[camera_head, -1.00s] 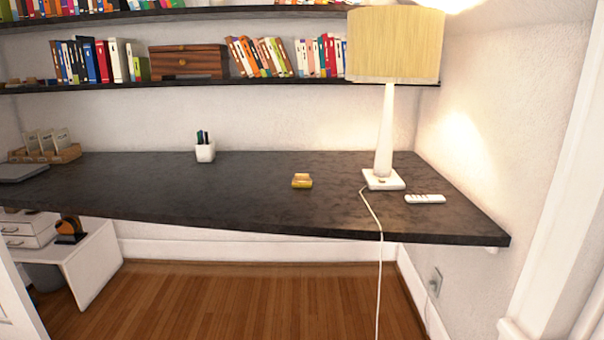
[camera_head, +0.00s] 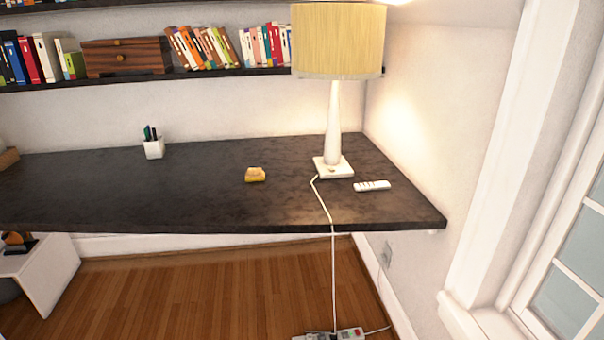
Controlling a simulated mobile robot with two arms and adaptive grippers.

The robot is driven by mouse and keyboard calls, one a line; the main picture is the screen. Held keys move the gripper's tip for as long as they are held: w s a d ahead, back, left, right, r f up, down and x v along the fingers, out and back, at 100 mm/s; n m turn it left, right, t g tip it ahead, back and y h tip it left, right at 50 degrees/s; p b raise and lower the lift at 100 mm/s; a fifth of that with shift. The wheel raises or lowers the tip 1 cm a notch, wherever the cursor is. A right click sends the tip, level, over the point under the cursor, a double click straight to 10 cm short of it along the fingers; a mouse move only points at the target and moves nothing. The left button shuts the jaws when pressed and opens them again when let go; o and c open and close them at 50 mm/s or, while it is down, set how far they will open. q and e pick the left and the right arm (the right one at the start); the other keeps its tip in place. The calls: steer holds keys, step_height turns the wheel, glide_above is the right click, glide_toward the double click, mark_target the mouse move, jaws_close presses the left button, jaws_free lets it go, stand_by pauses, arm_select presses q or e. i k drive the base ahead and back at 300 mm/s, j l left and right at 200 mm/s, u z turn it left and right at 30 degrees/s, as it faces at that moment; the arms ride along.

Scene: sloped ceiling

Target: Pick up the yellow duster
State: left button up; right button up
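The yellow duster (camera_head: 255,175) is a small yellow block with a brownish top. It lies on the dark desk (camera_head: 120,195), left of the lamp's base and apart from it. Nothing covers it. Neither of my grippers shows in the head view.
A lamp (camera_head: 334,125) with a yellow shade stands right of the duster, its cord hanging over the desk's front edge to a power strip (camera_head: 350,333). A white remote (camera_head: 372,186) and a pen cup (camera_head: 153,146) are on the desk. Shelves hang above. The desk around the duster is clear.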

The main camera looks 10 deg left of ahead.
mark_target(254, 175)
steer(key=i+j+z, duration=0.4)
steer(key=j+z, duration=0.2)
steer(key=i+j+z, duration=0.1)
steer(key=j+z, duration=0.2)
steer(key=j, duration=0.2)
